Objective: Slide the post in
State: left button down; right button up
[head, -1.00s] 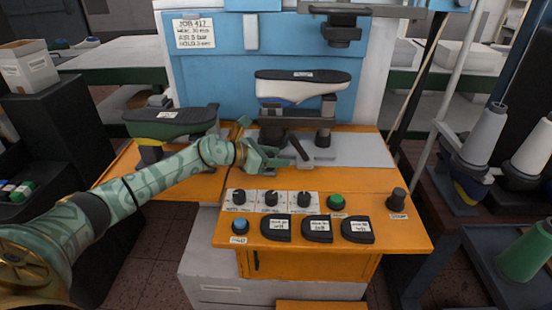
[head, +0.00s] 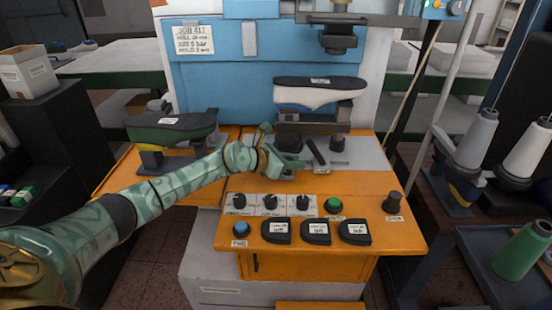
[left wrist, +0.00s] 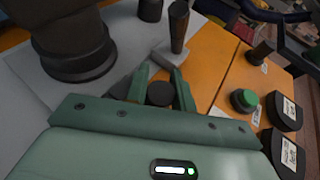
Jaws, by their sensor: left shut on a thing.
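A shoe on a last (head: 318,96), dark sole up and white and blue below, sits upside down on the dark post carriage (head: 312,127) over the grey plate. A thick dark round post base (left wrist: 75,50) shows in the left wrist view. My left gripper (head: 290,163) is at the plate's front edge, below and in front of the carriage. In the left wrist view its two fingers (left wrist: 161,84) are shut on a dark round knob (left wrist: 160,94). What the knob joins to is hidden. My right gripper is not in view.
The press head (head: 338,40) hangs above and behind the shoe. A dark lever (head: 315,152) stands close right of my gripper. Dials, a green button (head: 334,205) and black pads lie in front. Another upside-down shoe (head: 172,128) stands left, behind my arm.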

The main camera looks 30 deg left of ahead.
pick_arm(q)
jog(key=w+d, duration=0.2)
jog(key=d, duration=0.1)
jog(key=w+d, duration=0.2)
jog(key=d, duration=0.2)
jog(key=w+d+p, duration=0.1)
jog(key=w+d, duration=0.1)
jog(key=d, duration=0.1)
jog(key=shift+w+d, duration=0.3)
jog(key=shift+d, duration=0.25)
jog(key=shift+r, duration=0.1)
jog(key=c, duration=1.6)
grip_release()
jog(key=o, duration=0.4)
jog(key=shift+w+d, duration=0.15)
jog(key=shift+d, duration=0.05)
jog(key=shift+a, duration=0.1)
